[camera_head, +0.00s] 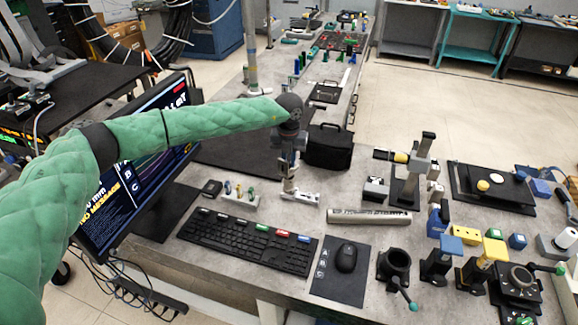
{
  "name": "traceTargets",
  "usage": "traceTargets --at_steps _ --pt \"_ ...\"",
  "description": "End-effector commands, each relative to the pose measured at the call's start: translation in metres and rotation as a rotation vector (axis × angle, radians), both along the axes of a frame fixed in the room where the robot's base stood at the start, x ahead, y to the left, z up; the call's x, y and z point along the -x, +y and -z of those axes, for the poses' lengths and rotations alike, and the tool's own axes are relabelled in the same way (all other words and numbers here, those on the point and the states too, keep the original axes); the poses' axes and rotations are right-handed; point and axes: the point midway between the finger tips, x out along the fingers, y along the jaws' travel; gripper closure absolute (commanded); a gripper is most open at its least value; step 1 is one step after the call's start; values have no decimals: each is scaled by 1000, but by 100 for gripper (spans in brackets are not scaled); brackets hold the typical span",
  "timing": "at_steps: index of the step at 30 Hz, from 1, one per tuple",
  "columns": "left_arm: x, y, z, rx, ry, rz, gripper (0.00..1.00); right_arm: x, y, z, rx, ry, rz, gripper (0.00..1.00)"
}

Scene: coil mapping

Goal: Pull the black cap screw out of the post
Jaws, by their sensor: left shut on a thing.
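My left arm in its green sleeve reaches in from the left, and its grey gripper (289,186) points down past the keyboard's far right corner. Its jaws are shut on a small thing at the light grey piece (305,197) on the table. The held thing is mostly hidden by the fingers; its place fits the black cap screw, but its shape and the post cannot be made out clearly. Whether the screw is still seated cannot be told. My right gripper is not in view.
A keyboard (248,240) and a mouse (346,258) lie in front. A small rack (240,200) with coloured pegs is to the left. A black bag (328,148) stands close behind the gripper. A stand (411,170) and several coloured fixtures crowd the right.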

Motion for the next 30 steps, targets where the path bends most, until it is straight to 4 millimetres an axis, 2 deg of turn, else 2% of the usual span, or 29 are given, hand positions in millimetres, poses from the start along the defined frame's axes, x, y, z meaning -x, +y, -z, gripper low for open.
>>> traceTargets --at_steps 15,30 --pt "0 0 -10 0 0 1 100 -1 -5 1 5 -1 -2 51" --pt "0 0 -20 0 -1 0 100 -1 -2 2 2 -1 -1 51"
